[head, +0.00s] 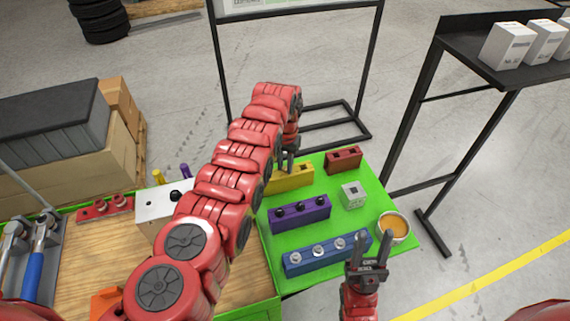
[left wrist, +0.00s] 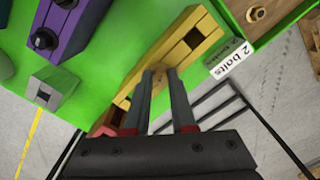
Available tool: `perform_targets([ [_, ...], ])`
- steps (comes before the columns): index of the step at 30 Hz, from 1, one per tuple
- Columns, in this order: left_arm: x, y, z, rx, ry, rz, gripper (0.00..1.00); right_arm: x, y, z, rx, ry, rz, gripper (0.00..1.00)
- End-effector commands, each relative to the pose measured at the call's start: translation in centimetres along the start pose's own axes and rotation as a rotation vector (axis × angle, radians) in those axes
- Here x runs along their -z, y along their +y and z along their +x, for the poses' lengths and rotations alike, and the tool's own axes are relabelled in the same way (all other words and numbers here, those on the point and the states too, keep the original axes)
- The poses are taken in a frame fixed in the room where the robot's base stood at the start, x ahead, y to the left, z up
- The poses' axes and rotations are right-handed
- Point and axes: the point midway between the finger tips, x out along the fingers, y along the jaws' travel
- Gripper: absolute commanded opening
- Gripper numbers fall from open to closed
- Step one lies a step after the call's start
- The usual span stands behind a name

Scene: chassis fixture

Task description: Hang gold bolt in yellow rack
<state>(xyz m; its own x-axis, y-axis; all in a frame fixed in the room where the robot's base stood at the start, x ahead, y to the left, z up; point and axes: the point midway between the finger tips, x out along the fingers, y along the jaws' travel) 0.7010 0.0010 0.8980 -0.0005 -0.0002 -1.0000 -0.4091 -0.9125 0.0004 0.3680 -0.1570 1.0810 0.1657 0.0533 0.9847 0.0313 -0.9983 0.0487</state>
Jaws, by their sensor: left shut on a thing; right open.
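The yellow rack (head: 290,179) lies on the green board, and its top with dark square openings shows in the left wrist view (left wrist: 178,56). My left gripper (head: 287,163) is over the rack. In the left wrist view its fingertips (left wrist: 160,74) are shut on a small gold-brown piece, which looks like the gold bolt, at the rack's middle. The fingers cover most of it, so I cannot tell whether it is seated. Another gold bolt (left wrist: 257,14) shows at the upper right there. My right gripper (head: 375,246) is open and empty near the blue rack.
A purple rack (head: 300,213) with black bolts, a blue rack (head: 326,252) with silver bolts, a red rack (head: 343,160), a grey block (head: 352,195) and a bowl (head: 393,228) occupy the green board. A label reading "2 bolts" (left wrist: 232,60) is beside the yellow rack.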

Motion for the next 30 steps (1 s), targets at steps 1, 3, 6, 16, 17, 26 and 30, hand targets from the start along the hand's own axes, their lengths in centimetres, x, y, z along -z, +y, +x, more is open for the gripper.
perform_targets([
  [1,0.0,0.0,-0.1,0.0,0.001,0.0,0.0,0.0,0.0,0.0,0.0,0.0,0.0,0.44],
  [3,0.0,0.0,-0.1,0.0,0.001,0.0,0.0,0.0,0.0,0.1,0.0,0.0,0.0,0.44],
  [6,0.0,0.0,-0.1,0.0,0.001,0.0,0.34,0.0,0.0,0.1,0.0,0.0,0.0,0.44],
  [16,0.0,0.0,-0.1,0.0,0.0,0.0,0.58,0.0,0.0,0.1,0.0,0.0,0.0,0.44],
  [17,0.0,0.0,-0.1,0.0,0.0,0.0,0.58,0.0,0.0,0.0,0.0,0.0,0.0,0.44],
  [26,0.0,0.0,-2.5,0.0,0.001,0.0,0.58,0.4,0.1,2.3,0.0,0.0,0.0,0.44],
  [30,0.0,0.0,-4.3,0.0,0.001,0.001,0.58,0.7,0.2,3.9,0.0,0.0,0.0,0.44],
])
